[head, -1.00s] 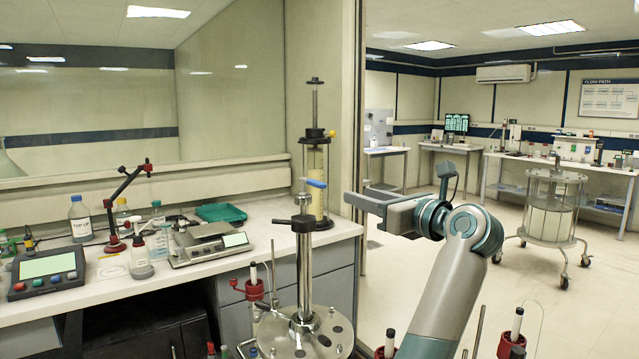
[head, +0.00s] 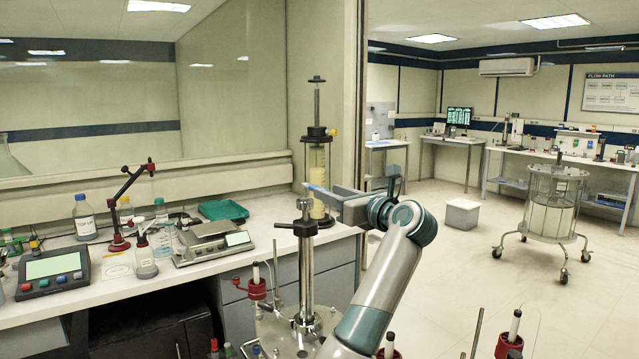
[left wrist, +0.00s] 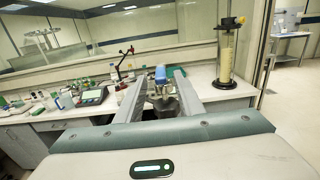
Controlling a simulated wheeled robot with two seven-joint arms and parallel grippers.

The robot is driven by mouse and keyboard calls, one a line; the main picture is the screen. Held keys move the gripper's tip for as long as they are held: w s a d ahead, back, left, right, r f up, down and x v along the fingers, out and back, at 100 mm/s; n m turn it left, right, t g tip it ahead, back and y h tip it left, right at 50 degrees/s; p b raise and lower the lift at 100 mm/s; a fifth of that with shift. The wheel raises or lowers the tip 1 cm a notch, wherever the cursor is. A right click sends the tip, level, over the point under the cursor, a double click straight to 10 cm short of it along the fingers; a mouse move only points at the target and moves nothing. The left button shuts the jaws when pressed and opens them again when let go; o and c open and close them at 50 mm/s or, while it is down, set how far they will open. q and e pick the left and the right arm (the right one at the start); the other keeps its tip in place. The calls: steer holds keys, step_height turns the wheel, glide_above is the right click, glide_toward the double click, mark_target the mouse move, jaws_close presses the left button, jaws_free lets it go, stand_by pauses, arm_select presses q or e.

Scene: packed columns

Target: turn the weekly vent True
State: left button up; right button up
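The blue lever of a vent valve (head: 317,187) sits at the top of a steel column (head: 306,265) in the middle of the head view. No label naming it can be read. My left gripper (head: 325,193) is at the height of the lever, and its fingers partly cover the lever there. In the left wrist view the blue part (left wrist: 161,73) shows between the two spread fingers of my left gripper (left wrist: 155,82), with space on both sides. I cannot tell whether a finger touches it. My right gripper is not in view.
A glass column with yellow packing (head: 318,170) stands close behind on the bench. A balance (head: 212,243), a green tray (head: 222,210) and bottles lie to the left. Red-clamped tubes (head: 256,288) rise near the steel column. A wheeled vessel (head: 551,205) stands on the open floor at right.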

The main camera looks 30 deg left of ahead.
arm_select(q)
steer(key=p+x, duration=0.1)
steer(key=x, duration=0.3)
steer(key=shift+a+r, duration=0.1)
steer(key=shift+r, duration=0.05)
steer(key=shift+p+x, duration=0.35)
steer(key=shift+x, duration=0.45)
jaws_close()
